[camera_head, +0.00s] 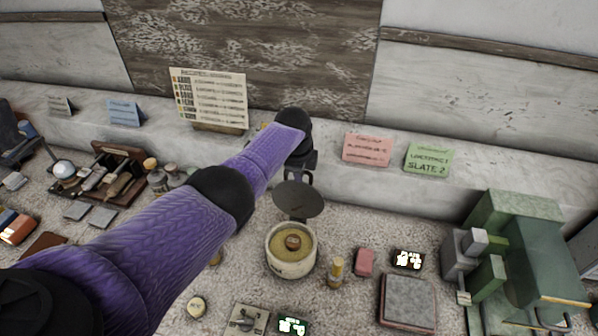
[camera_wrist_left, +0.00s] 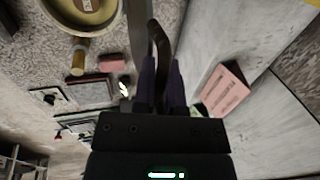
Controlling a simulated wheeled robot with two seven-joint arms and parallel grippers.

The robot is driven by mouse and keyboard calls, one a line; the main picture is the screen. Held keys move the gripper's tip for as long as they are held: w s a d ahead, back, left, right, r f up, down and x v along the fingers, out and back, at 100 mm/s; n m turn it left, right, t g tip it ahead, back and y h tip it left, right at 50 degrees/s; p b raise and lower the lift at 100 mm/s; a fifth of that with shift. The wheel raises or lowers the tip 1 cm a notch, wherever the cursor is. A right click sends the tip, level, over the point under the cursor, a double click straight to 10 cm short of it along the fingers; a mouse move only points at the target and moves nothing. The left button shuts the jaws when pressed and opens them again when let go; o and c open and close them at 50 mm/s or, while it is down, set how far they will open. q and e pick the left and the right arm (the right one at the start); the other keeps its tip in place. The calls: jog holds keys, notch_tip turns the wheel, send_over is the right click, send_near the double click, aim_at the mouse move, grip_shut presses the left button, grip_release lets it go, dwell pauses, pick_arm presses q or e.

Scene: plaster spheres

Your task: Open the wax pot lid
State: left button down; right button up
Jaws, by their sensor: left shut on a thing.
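The wax pot (camera_head: 291,267) is a round cream pot in the middle of the head view, open on top. Yellowish wax with a brown round piece shows inside. Its dark round lid (camera_head: 298,201) stands tilted up at the pot's back rim, off the opening. My left gripper (camera_head: 300,175) is behind and above the lid, shut on its curved handle. In the left wrist view the pot (camera_wrist_left: 104,25) is at top left, the lid (camera_wrist_left: 137,40) shows nearly edge-on, and the handle (camera_wrist_left: 160,40) runs between the gripper fingers (camera_wrist_left: 162,72). My right gripper is not in view.
A yellow-capped bottle (camera_head: 336,272), a red block (camera_head: 364,262) and a grey slab (camera_head: 407,303) stand right of the pot. A green machine (camera_head: 520,250) is at far right. Pink (camera_head: 367,149) and green (camera_head: 428,160) cards stand along the back ledge.

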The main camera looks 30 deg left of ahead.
pick_arm(q)
jog(key=c, duration=0.7)
grip_release()
jog(key=p+v, duration=0.5)
jog(key=v, duration=0.5)
